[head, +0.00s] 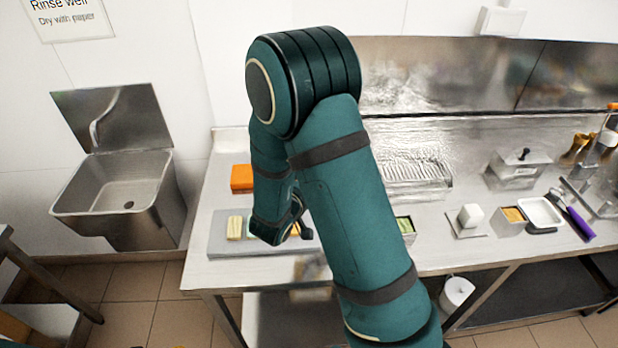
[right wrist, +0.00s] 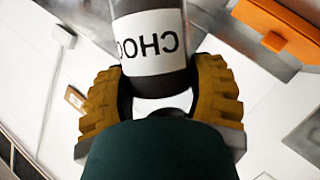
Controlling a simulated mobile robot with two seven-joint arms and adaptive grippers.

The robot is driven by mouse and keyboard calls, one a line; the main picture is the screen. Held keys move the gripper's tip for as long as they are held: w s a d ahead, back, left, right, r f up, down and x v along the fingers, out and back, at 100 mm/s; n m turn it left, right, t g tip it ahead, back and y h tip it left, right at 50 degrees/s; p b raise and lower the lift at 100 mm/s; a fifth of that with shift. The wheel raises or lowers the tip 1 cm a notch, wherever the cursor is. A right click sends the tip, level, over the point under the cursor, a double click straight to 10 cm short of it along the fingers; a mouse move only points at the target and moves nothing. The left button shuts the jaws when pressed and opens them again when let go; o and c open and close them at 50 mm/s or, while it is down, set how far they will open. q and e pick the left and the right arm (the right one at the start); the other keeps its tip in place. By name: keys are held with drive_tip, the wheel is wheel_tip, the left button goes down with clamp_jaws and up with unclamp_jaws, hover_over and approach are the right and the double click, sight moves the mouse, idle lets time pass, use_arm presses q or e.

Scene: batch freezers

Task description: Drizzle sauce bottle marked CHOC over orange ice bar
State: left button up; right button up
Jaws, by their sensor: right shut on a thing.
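In the right wrist view the dark sauce bottle (right wrist: 152,82) has a white label reading CHOC, which appears upside down in that view. My right gripper (right wrist: 158,72) is shut around the bottle, one ribbed yellow-brown finger on each side. In the head view my right arm reaches over the counter and bends down at a grey slab (head: 222,247). A pale yellow bar (head: 235,228) lies on the slab, with a part of a greenish one beside it. My left gripper is out of view.
An orange block (head: 241,178) sits on the counter behind the slab. A steel sink (head: 128,195) is at the left. To the right are a lidded steel container (head: 517,168), a white tray (head: 540,212) and a purple-handled tool (head: 581,223).

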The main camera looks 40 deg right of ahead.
drive_tip(key=shift+s+d+f+n+h, duration=0.3)
drive_tip(key=shift+s+f+n+h, duration=0.15)
drive_tip(key=shift+f+n, duration=0.3)
drive_tip(key=f+n, duration=0.1)
drive_tip(key=d+n+h, duration=0.1)
drive_tip(key=s+f+n+h, duration=0.1)
drive_tip(key=shift+s+d+f+n+g, duration=0.1)
drive_tip(key=shift+d+f+n+g, duration=0.05)
drive_tip(key=shift+f+n+g, duration=0.2)
drive_tip(key=shift+f+n, duration=0.35)
drive_tip(key=shift+n, duration=0.15)
drive_tip(key=n, duration=0.2)
drive_tip(key=f+n+t+h, duration=0.1)
drive_tip(key=n, duration=0.1)
drive_tip(key=f+n+h, duration=0.1)
drive_tip(key=n, duration=0.1)
drive_tip(key=shift+w+n+t+h, duration=0.25)
drive_tip(key=shift+n, duration=0.05)
drive_tip(key=shift+w+a+r+n, duration=0.1)
drive_tip(key=shift+a+r+n, duration=0.2)
drive_tip(key=shift+n, duration=0.3)
drive_tip(key=shift+w+a+r+n+t, duration=0.15)
drive_tip(key=shift+r+n+t, duration=0.3)
drive_tip(key=shift+n, duration=0.45)
drive_tip(key=shift+w+a+r+n+t+h, duration=0.15)
drive_tip(key=shift+n+t+h, duration=0.15)
drive_tip(key=shift+n, duration=0.3)
